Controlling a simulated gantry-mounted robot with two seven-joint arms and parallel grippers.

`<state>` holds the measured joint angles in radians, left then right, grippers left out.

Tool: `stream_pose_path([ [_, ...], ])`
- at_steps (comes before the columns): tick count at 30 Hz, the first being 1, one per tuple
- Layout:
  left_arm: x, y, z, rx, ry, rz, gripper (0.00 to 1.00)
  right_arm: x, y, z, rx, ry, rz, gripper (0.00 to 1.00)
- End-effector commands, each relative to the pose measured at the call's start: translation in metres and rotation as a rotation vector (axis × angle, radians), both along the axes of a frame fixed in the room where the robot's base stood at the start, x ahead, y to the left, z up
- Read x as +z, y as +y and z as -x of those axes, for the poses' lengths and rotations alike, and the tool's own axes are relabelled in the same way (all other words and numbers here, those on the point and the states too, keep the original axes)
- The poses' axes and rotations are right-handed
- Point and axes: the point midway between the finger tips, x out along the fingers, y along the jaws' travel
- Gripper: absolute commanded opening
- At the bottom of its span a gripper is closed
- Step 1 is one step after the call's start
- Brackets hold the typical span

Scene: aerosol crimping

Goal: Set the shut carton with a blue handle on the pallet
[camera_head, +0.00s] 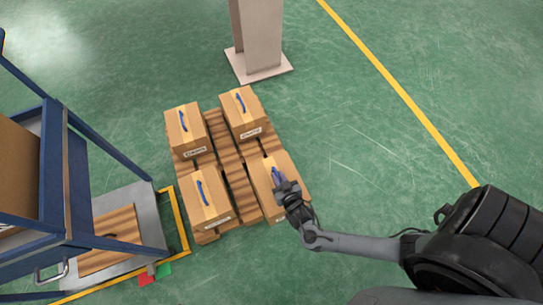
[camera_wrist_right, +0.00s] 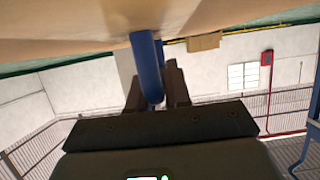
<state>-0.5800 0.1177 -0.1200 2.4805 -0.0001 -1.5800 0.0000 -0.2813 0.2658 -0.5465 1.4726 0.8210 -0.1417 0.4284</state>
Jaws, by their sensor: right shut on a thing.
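A shut brown carton (camera_head: 284,165) with a blue handle is at the near right corner of the wooden pallet (camera_head: 233,173). My right gripper (camera_head: 279,181) is over its top, shut on the blue handle. In the right wrist view the blue handle (camera_wrist_right: 147,68) stands between the fingers, and the carton's tan face (camera_wrist_right: 80,30) fills the top. The gripper hides part of the carton's top in the head view. I cannot tell whether the carton's base touches the pallet or is slightly above it. My left gripper is not in view.
Three similar cartons with blue handles stand on the pallet: far left (camera_head: 187,131), far right (camera_head: 243,112) and near left (camera_head: 206,197). A blue-framed rack (camera_head: 68,170) stands at the left. A beige column (camera_head: 260,35) rises behind the pallet. Green floor right of the pallet is clear.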

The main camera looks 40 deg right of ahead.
Motion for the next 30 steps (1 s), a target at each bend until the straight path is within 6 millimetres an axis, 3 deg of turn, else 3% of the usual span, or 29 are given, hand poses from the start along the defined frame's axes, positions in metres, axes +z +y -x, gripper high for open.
stream_pose_path([
  [16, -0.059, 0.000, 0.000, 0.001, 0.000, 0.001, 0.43, -0.050, -0.038, -0.081, -0.004, -0.014, 0.001, 0.00],
  [22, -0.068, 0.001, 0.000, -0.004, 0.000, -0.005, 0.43, -0.057, -0.045, -0.095, -0.002, -0.014, 0.000, 0.00],
  [30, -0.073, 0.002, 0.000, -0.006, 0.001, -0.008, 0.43, -0.063, -0.047, -0.099, -0.003, -0.012, 0.000, 0.00],
])
